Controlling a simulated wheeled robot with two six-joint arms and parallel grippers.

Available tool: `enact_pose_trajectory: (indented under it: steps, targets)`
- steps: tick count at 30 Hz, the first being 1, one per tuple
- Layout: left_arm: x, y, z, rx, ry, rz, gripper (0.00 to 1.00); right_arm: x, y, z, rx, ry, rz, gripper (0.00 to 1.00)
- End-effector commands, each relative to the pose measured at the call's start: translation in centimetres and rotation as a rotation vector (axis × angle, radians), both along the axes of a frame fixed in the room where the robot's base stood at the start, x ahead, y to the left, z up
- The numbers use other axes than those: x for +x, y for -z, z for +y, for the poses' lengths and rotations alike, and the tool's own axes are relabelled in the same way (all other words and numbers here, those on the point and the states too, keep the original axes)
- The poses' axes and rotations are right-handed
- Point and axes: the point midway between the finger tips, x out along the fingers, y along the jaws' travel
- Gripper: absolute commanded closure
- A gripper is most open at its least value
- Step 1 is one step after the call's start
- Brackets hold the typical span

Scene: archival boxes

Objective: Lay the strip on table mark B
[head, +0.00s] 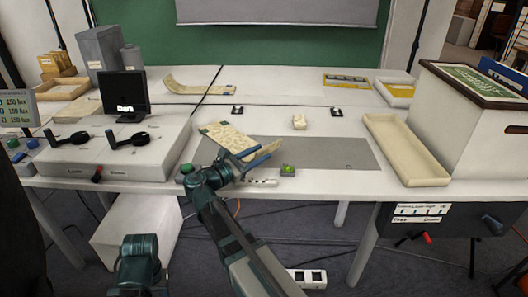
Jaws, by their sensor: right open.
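A cream patterned strip (226,135) lies on the grey mat (310,152), its near end by my right gripper. A second long cream strip (200,88) with a raised left end lies at the back left of the table. I cannot tell which strip is meant. My right gripper (264,154) is open at the near end of the first strip; I cannot tell if it touches it. No letter B is readable on the table.
A grey console (95,165) with black handles and a small screen (124,92) stands left. A cream tray (405,150) and a large box (465,120) stand right. A small cream block (299,121) and a green button (288,169) are near the mat, whose right half is clear.

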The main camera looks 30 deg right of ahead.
Motion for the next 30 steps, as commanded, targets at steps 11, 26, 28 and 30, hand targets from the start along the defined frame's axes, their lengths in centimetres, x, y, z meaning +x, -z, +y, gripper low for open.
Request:
enact_pose_trajectory:
  steps: [11, 26, 28, 30]
  targets:
    - [0.0, 0.0, 0.0, 0.000, 0.000, 0.000, 0.50, -1.7, 0.0, 7.2, 0.000, -0.002, 0.000, 0.59]
    - [0.0, -0.1, 0.0, 0.000, 0.000, 0.000, 0.50, -2.3, -0.1, 9.1, 0.000, 0.001, 0.001, 0.54]
    - [0.0, -0.2, 0.0, 0.000, 0.000, 0.000, 0.50, -2.3, -0.2, 9.0, 0.000, 0.001, 0.003, 0.54]
    - [0.0, -0.3, 0.0, 0.000, 0.000, 0.000, 0.50, -2.2, -0.3, 8.7, -0.001, 0.001, 0.005, 0.54]
